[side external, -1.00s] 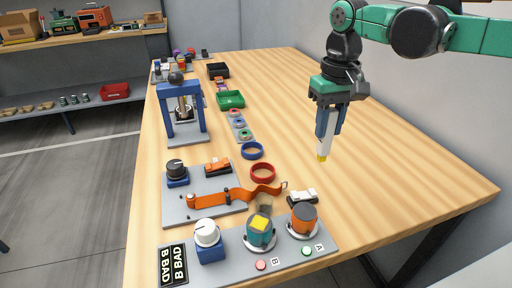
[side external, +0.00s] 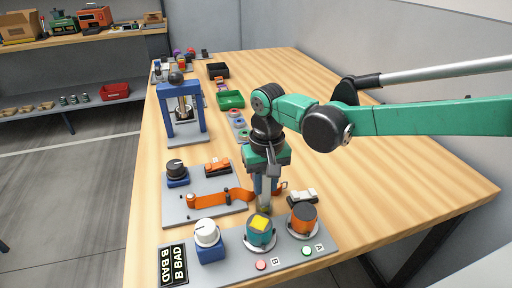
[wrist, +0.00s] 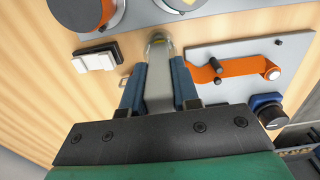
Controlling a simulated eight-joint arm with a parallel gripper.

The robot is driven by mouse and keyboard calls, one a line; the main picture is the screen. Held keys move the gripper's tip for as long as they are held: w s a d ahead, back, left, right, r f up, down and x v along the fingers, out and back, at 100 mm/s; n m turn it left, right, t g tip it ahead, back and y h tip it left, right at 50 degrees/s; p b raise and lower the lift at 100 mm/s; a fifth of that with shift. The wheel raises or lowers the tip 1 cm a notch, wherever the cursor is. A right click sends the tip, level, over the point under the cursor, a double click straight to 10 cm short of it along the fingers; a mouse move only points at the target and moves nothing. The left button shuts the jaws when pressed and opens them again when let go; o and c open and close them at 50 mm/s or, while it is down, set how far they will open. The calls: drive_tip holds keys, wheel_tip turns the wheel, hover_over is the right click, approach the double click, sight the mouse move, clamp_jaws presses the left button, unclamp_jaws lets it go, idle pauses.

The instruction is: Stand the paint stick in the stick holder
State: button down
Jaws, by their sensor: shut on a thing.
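My gripper (side external: 265,186) is shut on the paint stick, low over the front part of the bench. In the wrist view the pale stick (wrist: 158,82) runs between the two blue fingers, pointing away from the camera. The stick holder (side external: 264,208) is a small brownish, see-through cup, mostly hidden below my fingers. It also shows in the wrist view (wrist: 158,39), at the stick's far end. The stick's lower end is at the holder and its yellow tip is hidden. I cannot tell how deep it sits inside.
A white rocker switch (side external: 302,197) is just right. An orange strap (side external: 215,199) lies on a grey plate to the left. The bench's right side is clear.

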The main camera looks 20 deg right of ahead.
drive_tip(key=shift+f, duration=0.1)
drive_tip(key=c, duration=0.7)
unclamp_jaws()
drive_tip(key=shift+o, duration=0.2)
